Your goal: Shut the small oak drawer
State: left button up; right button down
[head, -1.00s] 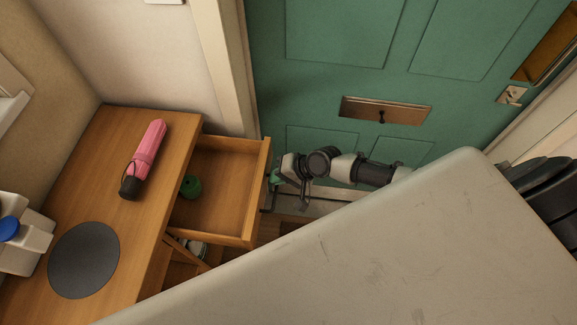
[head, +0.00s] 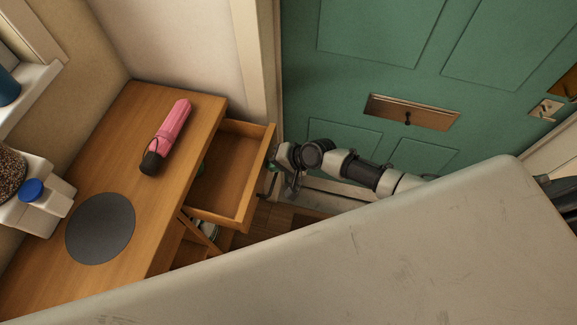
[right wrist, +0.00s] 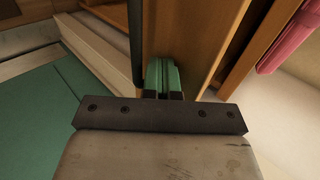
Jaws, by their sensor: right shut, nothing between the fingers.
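The small oak drawer (head: 232,165) stands partly open, sticking out to the right from under the oak table top. A green object inside is mostly hidden by the table's edge. My right gripper (head: 273,163) is shut and empty at the outer face of the drawer front, on the door side. In the right wrist view its green fingertips (right wrist: 164,76) are together against or very close to the wooden drawer front (right wrist: 180,40). A dark bar handle (right wrist: 135,42) runs just left of the fingers. My left gripper is not in view.
On the oak table (head: 125,170) lie a pink umbrella (head: 172,128) and a dark round mat (head: 100,228). A green door (head: 345,85) stands behind my right arm. A large pale scuffed surface (head: 330,260) fills the foreground.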

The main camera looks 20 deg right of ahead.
jog(key=b, duration=0.3)
send_over(233, 165)
jog(key=shift+w, duration=0.1)
jog(key=shift+d+r, duration=0.1)
